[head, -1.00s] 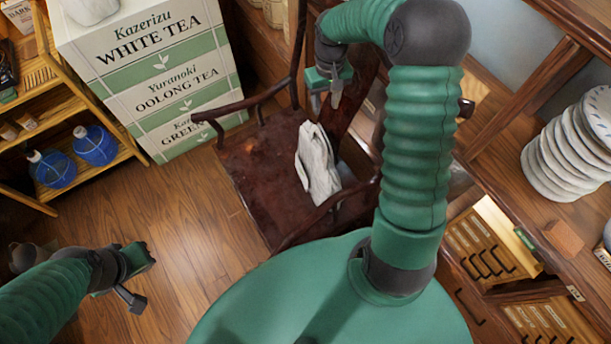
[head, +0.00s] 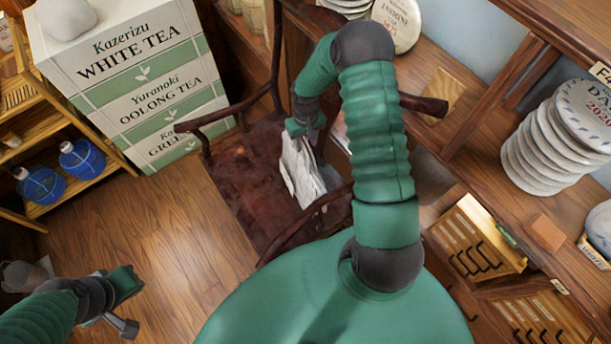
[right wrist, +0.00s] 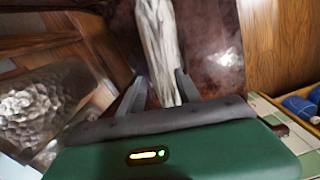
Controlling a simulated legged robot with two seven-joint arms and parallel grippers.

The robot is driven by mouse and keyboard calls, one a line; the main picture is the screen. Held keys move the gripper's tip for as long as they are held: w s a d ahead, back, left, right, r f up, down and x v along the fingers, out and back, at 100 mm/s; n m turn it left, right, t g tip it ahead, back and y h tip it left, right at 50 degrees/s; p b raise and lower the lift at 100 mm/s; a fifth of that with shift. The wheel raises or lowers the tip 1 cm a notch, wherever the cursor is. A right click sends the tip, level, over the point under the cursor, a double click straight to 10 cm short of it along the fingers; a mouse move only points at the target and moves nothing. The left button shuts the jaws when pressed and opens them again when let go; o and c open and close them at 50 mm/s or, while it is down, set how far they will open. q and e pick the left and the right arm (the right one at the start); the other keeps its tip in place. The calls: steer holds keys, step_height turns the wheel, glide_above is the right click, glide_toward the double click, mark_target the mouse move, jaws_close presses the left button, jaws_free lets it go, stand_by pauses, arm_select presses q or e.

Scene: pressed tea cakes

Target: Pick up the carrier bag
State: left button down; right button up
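The carrier bag (head: 302,172), white and crumpled, rests on the seat of a dark red-brown wooden chair (head: 240,178). My right gripper (head: 305,130) is at the bag's upper end in the head view and hides part of it. In the right wrist view the bag (right wrist: 158,45) runs between the two fingers of my right gripper (right wrist: 160,85), which stand apart on either side of it. I cannot tell whether they touch it. My left gripper (head: 132,304) is open and empty, over the floor at lower left.
The chair's arms (head: 225,112) curve around the seat. A large tea box (head: 135,90) stands behind left, beside a wooden shelf with blue bottles (head: 85,160). A counter with stacked white discs (head: 545,150) and open drawers (head: 470,245) is at right.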

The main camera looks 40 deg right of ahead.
steer(key=shift+w+f, duration=0.1)
steer(key=shift+f, duration=0.55)
steer(key=shift+a+f, duration=0.15)
steer(key=shift+a, duration=0.05)
steer(key=shift+a+r, duration=0.25)
steer(key=shift+a, duration=0.3)
steer(key=shift+c, duration=1.3)
steer(key=shift+r, duration=0.1)
steer(key=shift+c, duration=2.4)
steer(key=shift+d+f, duration=0.2)
steer(key=shift+d, duration=0.35)
jaws_close()
steer(key=shift+a, duration=0.3)
arm_select(q)
steer(key=shift+w+a+f, duration=0.1)
steer(key=shift+a, duration=0.6)
